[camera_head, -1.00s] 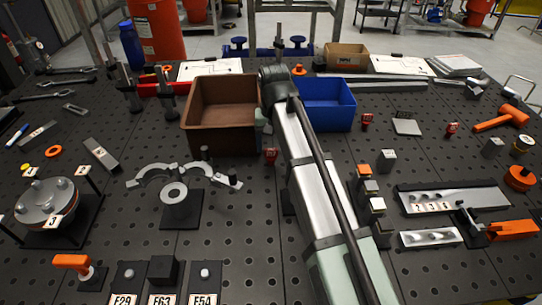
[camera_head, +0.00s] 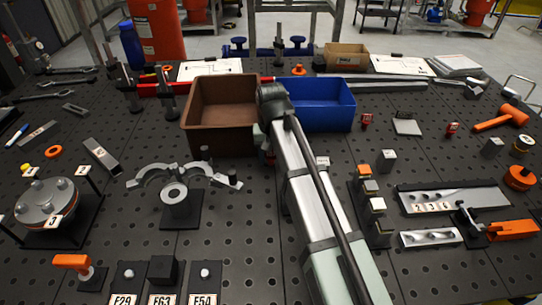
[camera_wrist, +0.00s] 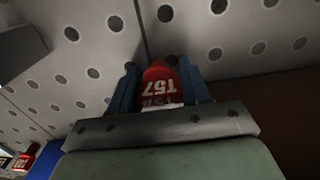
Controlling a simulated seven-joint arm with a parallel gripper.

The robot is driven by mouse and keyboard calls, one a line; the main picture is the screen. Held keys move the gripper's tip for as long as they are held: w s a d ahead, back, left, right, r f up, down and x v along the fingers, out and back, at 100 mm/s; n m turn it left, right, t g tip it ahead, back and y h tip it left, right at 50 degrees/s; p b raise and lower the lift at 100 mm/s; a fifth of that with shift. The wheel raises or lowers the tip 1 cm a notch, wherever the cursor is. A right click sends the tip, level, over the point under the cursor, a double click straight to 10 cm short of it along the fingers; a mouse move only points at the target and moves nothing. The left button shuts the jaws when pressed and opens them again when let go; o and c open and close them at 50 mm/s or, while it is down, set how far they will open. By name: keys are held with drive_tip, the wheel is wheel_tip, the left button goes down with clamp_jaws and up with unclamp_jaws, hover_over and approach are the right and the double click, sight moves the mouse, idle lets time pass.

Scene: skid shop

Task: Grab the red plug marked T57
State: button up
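In the wrist view the red plug marked T57 (camera_wrist: 160,85) stands between the two blue fingers of my gripper (camera_wrist: 160,80), its white lettering upside down. The fingers lie close along both sides of it. I cannot tell whether they press on it. Its lower part is hidden by the gripper's grey plate. In the head view my arm covers most of the gripper, in front of the brown bin.
A brown bin (camera_head: 193,125) and a blue bin (camera_head: 335,120) stand behind my gripper. Other red plugs (camera_head: 367,121) (camera_head: 452,129) stand to the right. A clamp fixture (camera_head: 180,210) is to the left; small blocks (camera_head: 377,206) are right of my arm.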

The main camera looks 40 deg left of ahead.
drive_tip(key=c, duration=0.6)
